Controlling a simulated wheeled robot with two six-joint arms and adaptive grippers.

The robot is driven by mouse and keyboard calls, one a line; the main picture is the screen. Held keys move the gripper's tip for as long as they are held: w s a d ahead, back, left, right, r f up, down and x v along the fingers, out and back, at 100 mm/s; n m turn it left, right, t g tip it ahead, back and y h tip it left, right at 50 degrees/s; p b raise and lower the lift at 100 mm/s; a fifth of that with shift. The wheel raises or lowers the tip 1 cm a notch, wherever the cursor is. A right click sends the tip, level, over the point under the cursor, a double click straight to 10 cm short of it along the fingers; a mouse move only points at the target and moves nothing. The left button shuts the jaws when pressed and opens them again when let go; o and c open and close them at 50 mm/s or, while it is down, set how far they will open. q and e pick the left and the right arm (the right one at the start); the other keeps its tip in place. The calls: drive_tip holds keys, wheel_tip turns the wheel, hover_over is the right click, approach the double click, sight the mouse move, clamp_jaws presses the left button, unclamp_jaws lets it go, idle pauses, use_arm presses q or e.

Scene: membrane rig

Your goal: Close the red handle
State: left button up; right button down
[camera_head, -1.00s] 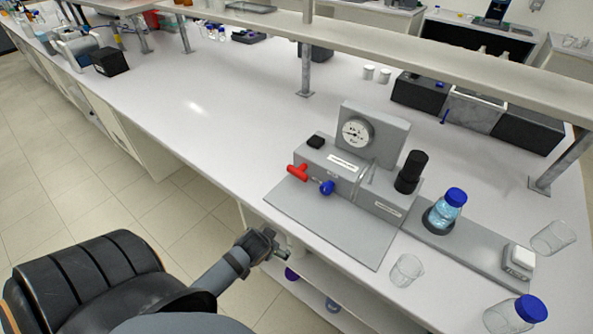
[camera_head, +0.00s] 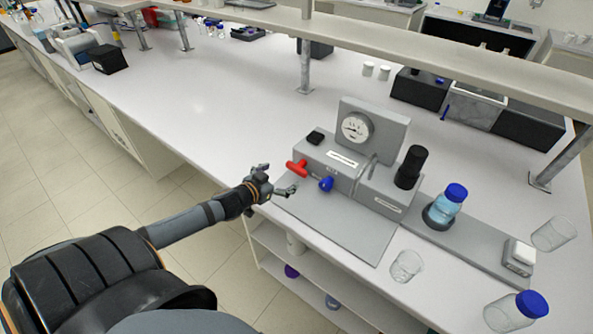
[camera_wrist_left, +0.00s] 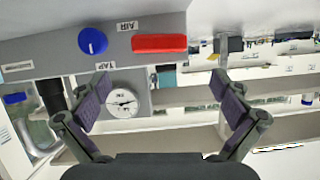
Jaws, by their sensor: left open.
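The red handle (camera_head: 297,168) sits on the front of the grey rig (camera_head: 330,160), left of a blue knob (camera_head: 326,184). My left gripper (camera_head: 280,182) is open and empty, just in front and to the left of the red handle, near the rig's base plate edge. In the left wrist view its fingers (camera_wrist_left: 163,95) are spread wide, apart from the handle. My right gripper is not in view.
A dial gauge (camera_head: 355,128) stands on the rig, with a black cylinder (camera_head: 410,167) to its right. A blue-capped bottle (camera_head: 446,206) and a clear beaker (camera_head: 406,266) are further right. A shelf post (camera_head: 305,62) stands behind. The bench left of the rig is clear.

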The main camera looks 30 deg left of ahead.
sight(295, 169)
use_arm(q)
drive_tip(key=b+x, duration=0.4)
drive_tip(key=x, duration=0.1)
drive_tip(key=shift+s+f, duration=0.1)
drive_tip(key=shift+f, duration=0.2)
drive_tip(key=x, duration=0.3)
drive_tip(key=shift+w+r, duration=0.1)
drive_tip(key=shift+w, duration=0.2)
drive_tip(key=shift+w+d+f+b, duration=0.1)
drive_tip(key=shift+w+f+b, duration=0.15)
drive_tip(key=shift+w, duration=0.2)
drive_tip(key=c, duration=1.1)
